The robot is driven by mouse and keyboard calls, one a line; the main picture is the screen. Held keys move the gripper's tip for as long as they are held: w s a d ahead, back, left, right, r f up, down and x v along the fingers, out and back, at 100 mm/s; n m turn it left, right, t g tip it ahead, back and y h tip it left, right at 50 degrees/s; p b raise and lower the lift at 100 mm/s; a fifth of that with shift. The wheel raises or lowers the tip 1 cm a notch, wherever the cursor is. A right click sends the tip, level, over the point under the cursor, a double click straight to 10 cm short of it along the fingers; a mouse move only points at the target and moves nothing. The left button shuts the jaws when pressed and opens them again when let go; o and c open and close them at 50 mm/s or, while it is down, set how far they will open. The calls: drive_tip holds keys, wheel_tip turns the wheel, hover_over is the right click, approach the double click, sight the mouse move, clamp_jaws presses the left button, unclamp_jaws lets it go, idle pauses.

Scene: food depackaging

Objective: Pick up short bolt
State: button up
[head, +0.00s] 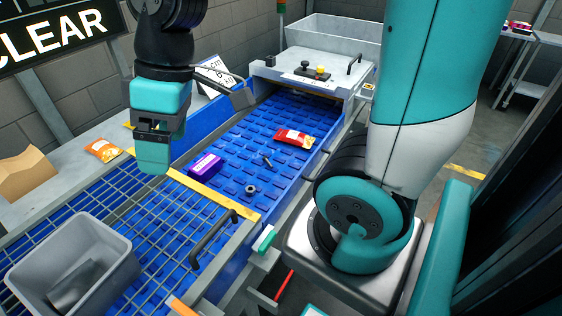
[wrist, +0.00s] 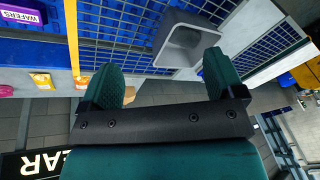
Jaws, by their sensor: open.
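A small dark bolt (head: 267,160) lies on the blue conveyor belt (head: 225,165) in the head view, between a purple pack and a red pack. A small grey ring-like piece, perhaps a nut (head: 251,190), lies nearer on the same belt. My gripper (head: 153,160) hangs above the belt's left edge, left of the bolt and apart from it. In the wrist view my gripper (wrist: 162,78) shows two teal fingers spread wide with nothing between them. The bolt does not show in the wrist view.
The purple wafers pack (head: 205,167) and red pack (head: 295,138) lie on the belt. A yellow bar (head: 212,194) and blue side walls border it. A wire grid (head: 130,212) and grey bin (head: 75,262) stand nearer. An orange packet (head: 103,150) lies on the left ledge.

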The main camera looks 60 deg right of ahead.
drive_tip(key=w+d+f+n+h+b, duration=0.1)
drive_tip(key=w+d+f, duration=0.35)
drive_tip(key=d, duration=0.25)
drive_tip(key=w+d+f+b, duration=0.2)
drive_tip(key=w+d+f, duration=0.1)
drive_tip(key=w+d, duration=0.35)
drive_tip(key=n+h, duration=0.1)
drive_tip(key=n, duration=0.2)
hover_over(268, 161)
drive_tip(key=f, duration=1.5)
drive_tip(key=s+f, duration=0.1)
drive_tip(key=f, duration=0.7)
drive_tip(key=shift+f, duration=0.15)
drive_tip(key=shift+w+f+p, duration=0.25)
drive_tip(key=shift+f+p, duration=0.2)
drive_tip(key=shift+f, duration=1.1)
drive_tip(key=shift+w+f+p, duration=0.2)
drive_tip(key=shift+f+p, duration=0.2)
drive_tip(key=shift+f, duration=1.1)
drive_tip(key=shift+c, duration=0.5)
drive_tip(key=c, duration=0.9)
